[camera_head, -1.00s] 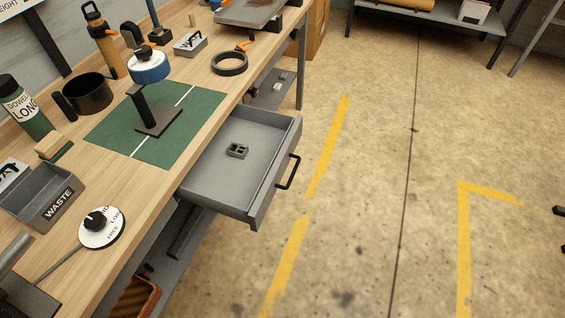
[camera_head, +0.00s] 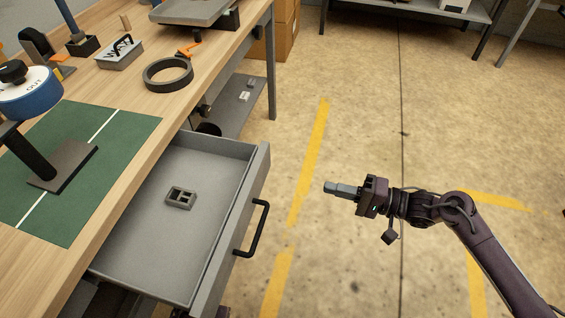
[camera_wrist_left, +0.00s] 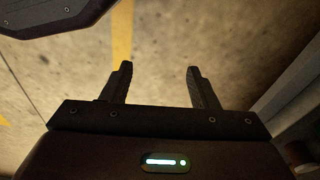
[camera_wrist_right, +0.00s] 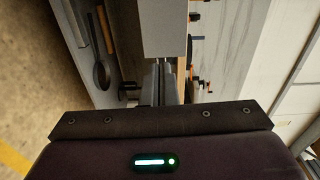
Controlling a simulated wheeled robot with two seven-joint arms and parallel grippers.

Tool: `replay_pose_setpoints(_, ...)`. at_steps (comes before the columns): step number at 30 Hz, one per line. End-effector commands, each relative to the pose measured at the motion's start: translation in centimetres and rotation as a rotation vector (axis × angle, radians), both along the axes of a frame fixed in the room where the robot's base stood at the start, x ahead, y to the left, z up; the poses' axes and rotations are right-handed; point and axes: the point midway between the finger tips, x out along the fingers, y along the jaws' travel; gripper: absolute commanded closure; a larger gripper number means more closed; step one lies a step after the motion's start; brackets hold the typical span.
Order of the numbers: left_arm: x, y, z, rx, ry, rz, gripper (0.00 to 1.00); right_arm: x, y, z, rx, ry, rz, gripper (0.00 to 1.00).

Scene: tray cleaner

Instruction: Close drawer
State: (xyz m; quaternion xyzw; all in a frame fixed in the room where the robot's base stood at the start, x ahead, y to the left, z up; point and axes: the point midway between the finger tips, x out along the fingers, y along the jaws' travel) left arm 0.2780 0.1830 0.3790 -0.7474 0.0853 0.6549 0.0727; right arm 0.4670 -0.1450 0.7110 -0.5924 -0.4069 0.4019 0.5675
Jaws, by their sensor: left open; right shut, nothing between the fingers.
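The grey drawer (camera_head: 150,232) is pulled out from under the wooden workbench, on the left of the head view. Its front panel carries a black bar handle (camera_head: 259,229). A small grey block with openings (camera_head: 181,198) lies inside. My right gripper (camera_head: 329,187) is shut and empty, to the right of the handle, apart from it and pointing toward the drawer. Its closed fingers also show in the right wrist view (camera_wrist_right: 161,82). My left gripper (camera_wrist_left: 159,70) is open and empty over the floor in the left wrist view.
The workbench (camera_head: 125,128) holds a green mat (camera_head: 125,130) with a dark stand, a black ring (camera_head: 168,74) and a small grey box (camera_head: 120,54). A lower shelf (camera_head: 240,105) is behind the drawer. The concrete floor right of the drawer is clear, with yellow lines.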

Motion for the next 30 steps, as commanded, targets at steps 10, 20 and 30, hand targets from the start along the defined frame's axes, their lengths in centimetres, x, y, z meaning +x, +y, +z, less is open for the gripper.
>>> replay_pose_setpoints(10, 0.4, -0.2, 0.9, -0.001, 0.001, -0.003, 0.46, 0.4, 3.7, 1.1, 0.031, 0.031, 0.043, 1.0)
replay_pose_setpoints(20, 0.9, -0.6, 2.5, -0.004, 0.004, -0.011, 0.46, 2.6, 10.3, 1.0, 0.029, 0.03, 0.041, 1.0)
replay_pose_setpoints(30, 1.2, -0.9, 3.7, -0.005, 0.009, -0.015, 0.46, 3.6, 13.6, 0.9, 0.025, 0.032, 0.039, 1.0)
